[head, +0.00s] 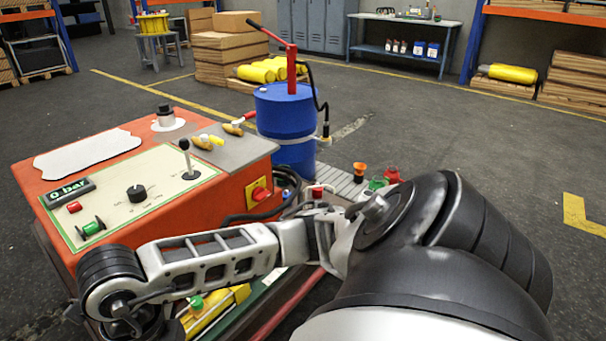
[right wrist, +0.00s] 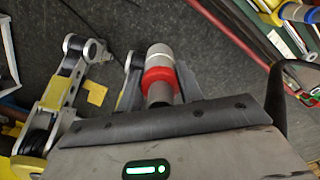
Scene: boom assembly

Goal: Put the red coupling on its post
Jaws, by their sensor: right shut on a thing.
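In the right wrist view a coupling with a red band (right wrist: 158,80) and a silver end sits between the fingers of my right gripper (right wrist: 159,88). The gripper is shut on it, and the silver end points away from the palm. Dark floor lies behind it. In the head view my arm crosses the front of the cart; I cannot make out the fingers or the held coupling there. A red cap (head: 317,191) shows beside the cart, just above that arm. I cannot tell which part is the post. My left gripper is not in view.
The orange cart (head: 110,152) carries a control panel with a lever (head: 187,158). Behind it stands a blue drum (head: 288,120) with a red-handled pump. A grey ribbed strip (head: 340,183) bears orange (head: 359,170), green (head: 378,183) and red (head: 391,174) pieces. Open floor lies to the right.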

